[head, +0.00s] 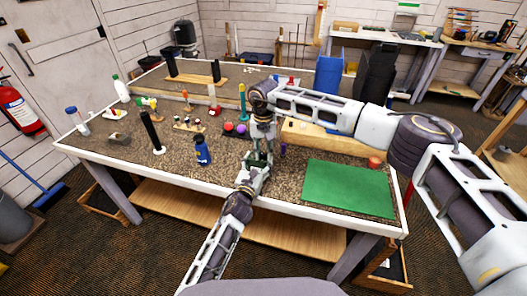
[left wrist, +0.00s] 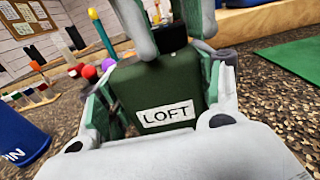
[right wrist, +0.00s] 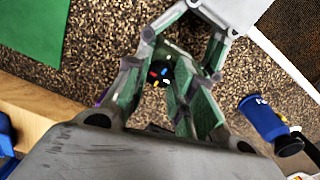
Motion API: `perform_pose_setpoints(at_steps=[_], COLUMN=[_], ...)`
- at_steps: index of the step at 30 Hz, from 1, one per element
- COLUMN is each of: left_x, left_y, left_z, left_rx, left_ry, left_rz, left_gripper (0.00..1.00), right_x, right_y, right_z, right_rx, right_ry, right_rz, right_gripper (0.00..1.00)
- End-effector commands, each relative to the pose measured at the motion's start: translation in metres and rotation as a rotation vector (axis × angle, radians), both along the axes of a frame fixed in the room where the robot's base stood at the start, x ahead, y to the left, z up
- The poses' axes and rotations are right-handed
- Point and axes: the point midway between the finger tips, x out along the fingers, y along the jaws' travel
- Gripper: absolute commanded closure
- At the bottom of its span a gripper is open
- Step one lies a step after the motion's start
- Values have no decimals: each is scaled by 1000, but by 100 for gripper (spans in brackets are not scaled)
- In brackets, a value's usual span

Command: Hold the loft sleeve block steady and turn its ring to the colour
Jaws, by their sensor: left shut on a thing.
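The loft sleeve block (left wrist: 150,85) is dark green with a white LOFT label, upright in the left wrist view. My left gripper (head: 257,163) is shut on its sides. A black ring (left wrist: 172,38) sits on top of the block. My right gripper (head: 265,140) reaches down from above, its fingers apart on either side of the ring. I cannot tell whether they touch it. In the right wrist view small blue, red, yellow and white marks (right wrist: 163,76) show on the dark top between the fingers. The block is mostly hidden in the head view.
A green mat (head: 348,189) lies to the right. Red and purple balls (head: 235,128) lie just behind. A black post (head: 151,132) and small holders fill the left side.

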Motion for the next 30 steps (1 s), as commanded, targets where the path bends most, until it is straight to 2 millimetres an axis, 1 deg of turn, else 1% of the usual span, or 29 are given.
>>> perform_pose_setpoints(at_steps=[1,4,17,23,26,30], left_x=[0,0,0,0,0,0], left_y=[0,0,0,0,0,0], left_z=[-2,-2,-2,-2,-2,-2], left_rx=[1,1,1,1,1,1], left_ry=[3,3,3,3,3,3], left_rz=[0,0,0,0,0,0], left_gripper=[63,63,63,63,63,63], right_x=[0,0,0,1,1,1], right_y=[0,0,0,0,0,0], right_z=[0,0,2,16,28,48], right_rx=[0,0,0,1,1,1], right_ry=[-1,0,0,-2,-2,-2], right_rz=[0,-1,-1,-2,-2,-2], right_gripper=[66,53,53,53,53,53])
